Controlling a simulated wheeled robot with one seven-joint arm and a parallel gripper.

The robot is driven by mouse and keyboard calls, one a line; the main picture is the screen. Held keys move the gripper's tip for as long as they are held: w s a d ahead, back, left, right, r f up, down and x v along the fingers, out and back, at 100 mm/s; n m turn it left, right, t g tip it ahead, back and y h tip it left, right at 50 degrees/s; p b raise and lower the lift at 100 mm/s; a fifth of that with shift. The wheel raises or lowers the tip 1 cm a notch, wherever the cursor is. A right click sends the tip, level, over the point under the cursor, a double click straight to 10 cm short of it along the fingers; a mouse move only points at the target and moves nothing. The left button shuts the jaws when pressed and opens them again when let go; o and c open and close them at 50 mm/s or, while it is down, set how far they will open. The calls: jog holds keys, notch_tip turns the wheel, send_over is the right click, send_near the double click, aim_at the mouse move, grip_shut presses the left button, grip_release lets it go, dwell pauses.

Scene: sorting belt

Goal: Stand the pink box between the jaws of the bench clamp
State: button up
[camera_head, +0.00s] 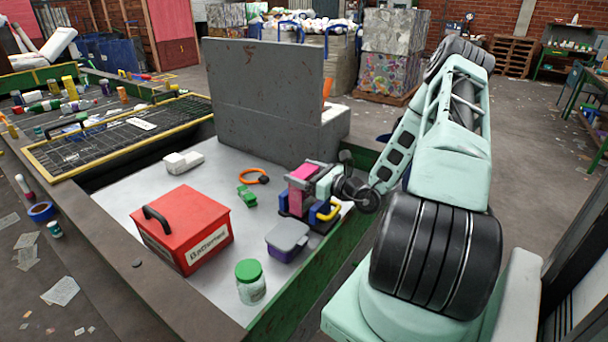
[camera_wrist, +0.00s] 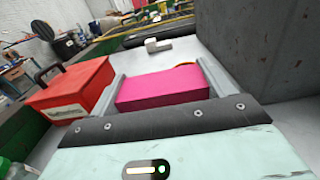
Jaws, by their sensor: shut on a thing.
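The pink box (camera_head: 296,198) is held upright in my gripper (camera_head: 306,177), whose fingers are shut on its sides. In the wrist view the pink box (camera_wrist: 162,88) fills the space between the two grey fingers. The bench clamp (camera_head: 317,213), with blue jaws, a yellow handle and a dark base, stands on the pale bench right under my gripper. The lower part of the box shows between the blue jaws. I cannot tell whether its bottom touches the clamp's base.
A purple tub with grey lid (camera_head: 287,238) stands just in front of the clamp. A green-lidded jar (camera_head: 250,284), a red battery box (camera_head: 190,232), a green clip (camera_head: 247,197) and an orange ring (camera_head: 256,178) are near. A grey wall (camera_head: 265,95) rises behind.

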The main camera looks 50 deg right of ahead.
jog(key=shift+f, duration=0.5)
